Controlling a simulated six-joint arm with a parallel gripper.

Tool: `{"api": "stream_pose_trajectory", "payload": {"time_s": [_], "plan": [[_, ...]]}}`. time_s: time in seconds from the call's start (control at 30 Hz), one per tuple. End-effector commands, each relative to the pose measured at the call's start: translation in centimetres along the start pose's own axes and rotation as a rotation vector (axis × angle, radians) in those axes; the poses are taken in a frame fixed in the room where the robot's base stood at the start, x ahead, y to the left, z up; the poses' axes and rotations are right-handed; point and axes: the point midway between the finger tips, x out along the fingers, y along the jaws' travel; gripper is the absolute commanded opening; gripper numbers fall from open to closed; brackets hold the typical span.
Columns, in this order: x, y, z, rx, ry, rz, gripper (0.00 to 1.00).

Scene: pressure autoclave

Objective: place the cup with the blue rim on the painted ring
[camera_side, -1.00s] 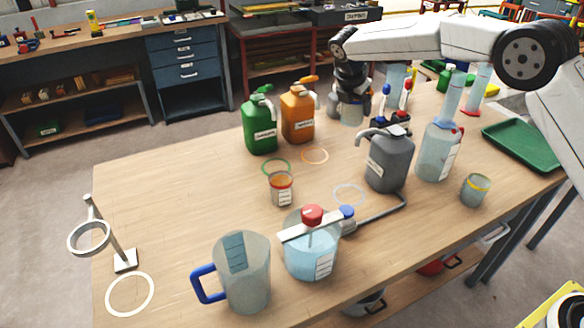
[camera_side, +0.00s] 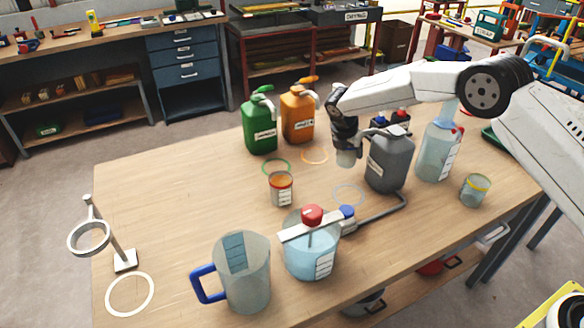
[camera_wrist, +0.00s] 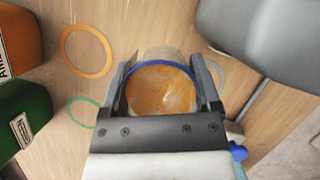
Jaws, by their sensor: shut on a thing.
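The cup with the blue rim (camera_wrist: 162,92) is between my gripper's fingers in the wrist view, with orange contents showing inside. My gripper (camera_side: 346,142) is shut on it and holds it above the table in the side view, left of the grey jug. The rim is hidden there; only the lower part of the cup (camera_side: 347,159) shows. Painted rings on the table are a pale one (camera_side: 334,198) in front of the cup, an orange one (camera_side: 315,149), a green one (camera_side: 263,167) and a white one (camera_side: 108,299) at the front left.
The grey jug (camera_side: 388,165) stands close right of my gripper. A cup with an orange-red rim (camera_side: 281,189), a stirred beaker (camera_side: 310,258) and a blue-handled pitcher (camera_side: 245,275) stand nearer. Green (camera_side: 260,128) and orange (camera_side: 297,118) jugs stand behind. The left table is mostly clear.

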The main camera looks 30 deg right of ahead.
Motion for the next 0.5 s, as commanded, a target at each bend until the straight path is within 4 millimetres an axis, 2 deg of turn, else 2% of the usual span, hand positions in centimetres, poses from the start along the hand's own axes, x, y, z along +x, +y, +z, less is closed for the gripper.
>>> {"api": "stream_pose_trajectory", "payload": {"time_s": [0.27,0.5], "plan": [[0.5,0.0,-0.2,0.000,0.000,-0.001,0.15],[2.8,0.0,-1.2,0.000,0.000,-0.001,0.15]]}}
